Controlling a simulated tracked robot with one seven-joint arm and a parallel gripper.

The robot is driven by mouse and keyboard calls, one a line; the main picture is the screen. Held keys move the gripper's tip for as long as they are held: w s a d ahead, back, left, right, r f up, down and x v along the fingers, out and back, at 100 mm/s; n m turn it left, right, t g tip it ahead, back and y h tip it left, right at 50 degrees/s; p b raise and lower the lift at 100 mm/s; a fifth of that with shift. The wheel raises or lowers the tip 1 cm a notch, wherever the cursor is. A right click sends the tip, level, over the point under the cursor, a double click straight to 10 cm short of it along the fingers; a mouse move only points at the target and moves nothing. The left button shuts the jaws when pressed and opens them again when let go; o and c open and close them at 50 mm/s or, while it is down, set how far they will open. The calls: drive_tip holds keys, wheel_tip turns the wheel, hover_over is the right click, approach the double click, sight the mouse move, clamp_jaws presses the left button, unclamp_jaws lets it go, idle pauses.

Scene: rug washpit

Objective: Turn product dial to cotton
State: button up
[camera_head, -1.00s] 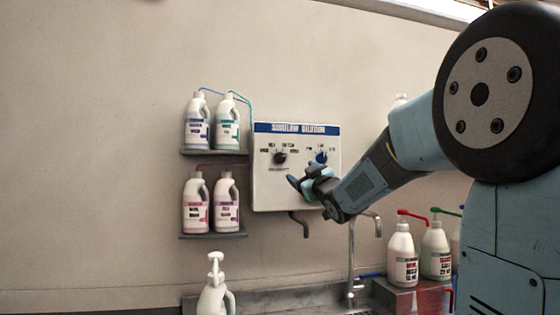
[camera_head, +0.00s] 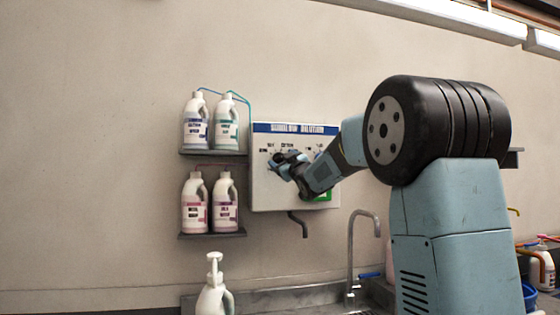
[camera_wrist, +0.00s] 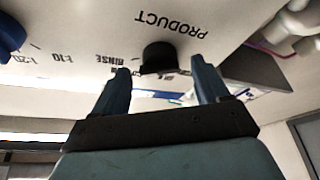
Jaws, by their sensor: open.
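The product dial is a black knob (camera_wrist: 159,57) on the white dispenser panel (camera_head: 265,197). In the wrist view it sits below the upside-down word PRODUCT. My gripper (camera_wrist: 161,70) is open, with one finger on each side of the dial. I cannot tell whether either finger touches it. In the head view my gripper (camera_head: 282,161) is in front of the panel's left dial and mostly hides it. The dial's pointer direction and the cotton mark are not clear in the wrist view.
A blue dial (camera_wrist: 10,36) sits beside the product dial, near ratio marks and RINSE. Bottles stand on an upper shelf (camera_head: 213,153) and a lower shelf (camera_head: 212,235) left of the panel. A pump bottle (camera_head: 214,297) and a tap (camera_head: 351,250) are below.

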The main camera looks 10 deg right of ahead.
drive_tip(key=shift+w+a+r, duration=0.1)
drive_tip(key=shift+w+r, duration=0.05)
drive_tip(key=shift+w, duration=0.3)
drive_tip(key=c, duration=1)
drive_tip(key=shift+a, duration=0.25)
drive_tip(key=shift+c, duration=0.3)
drive_tip(key=shift+d, duration=0.15)
